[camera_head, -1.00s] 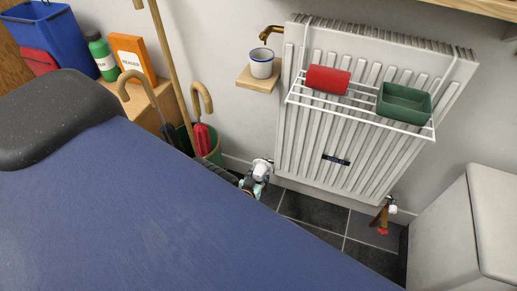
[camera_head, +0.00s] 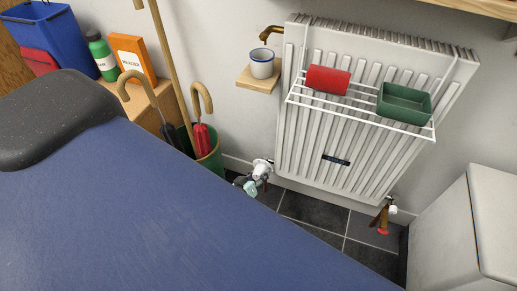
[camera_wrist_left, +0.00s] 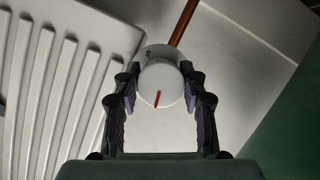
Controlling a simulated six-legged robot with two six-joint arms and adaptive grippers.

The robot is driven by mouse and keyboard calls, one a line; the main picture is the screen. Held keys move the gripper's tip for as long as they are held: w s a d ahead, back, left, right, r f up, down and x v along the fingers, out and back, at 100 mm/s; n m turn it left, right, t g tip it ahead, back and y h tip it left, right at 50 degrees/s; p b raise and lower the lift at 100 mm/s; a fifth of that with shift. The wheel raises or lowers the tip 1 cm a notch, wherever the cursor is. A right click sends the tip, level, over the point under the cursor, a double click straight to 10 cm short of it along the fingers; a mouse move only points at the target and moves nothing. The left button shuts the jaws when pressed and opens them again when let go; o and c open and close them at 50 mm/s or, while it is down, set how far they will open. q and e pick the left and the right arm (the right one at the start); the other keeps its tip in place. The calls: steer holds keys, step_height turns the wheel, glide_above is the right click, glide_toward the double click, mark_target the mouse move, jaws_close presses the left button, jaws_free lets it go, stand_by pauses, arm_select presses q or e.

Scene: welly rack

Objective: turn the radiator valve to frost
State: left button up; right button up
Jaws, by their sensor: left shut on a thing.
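The radiator valve is a white round knob (camera_wrist_left: 161,82) in the left wrist view. Its red mark points down and slightly left, and a dark character shows near its upper left edge. In the head view the white valve (camera_head: 262,168) sits low at the radiator's left corner. My left gripper (camera_wrist_left: 160,98) is shut on the knob, one dark finger on each side. In the head view my left gripper (camera_head: 249,183) shows small at the valve, with the rest of the arm hidden behind my blue body. My right gripper is not in view.
The white radiator (camera_head: 345,150) carries a wire rack (camera_head: 362,109) with a red roll (camera_head: 327,79) and a green tray (camera_head: 404,103). A green umbrella bin (camera_head: 212,160) stands left of the valve. A white box (camera_head: 465,235) stands at the right.

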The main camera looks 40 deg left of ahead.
mark_target(257, 177)
arm_select(q)
steer(key=shift+w, duration=0.1)
steer(key=o, duration=1.1)
steer(key=shift+o, duration=0.2)
steer(key=shift+s, duration=0.25)
steer(key=shift+s+r, duration=0.1)
steer(key=shift+s, duration=0.25)
steer(key=shift+v, duration=1)
steer(key=v, duration=0.9)
steer(key=shift+d+r, duration=0.1)
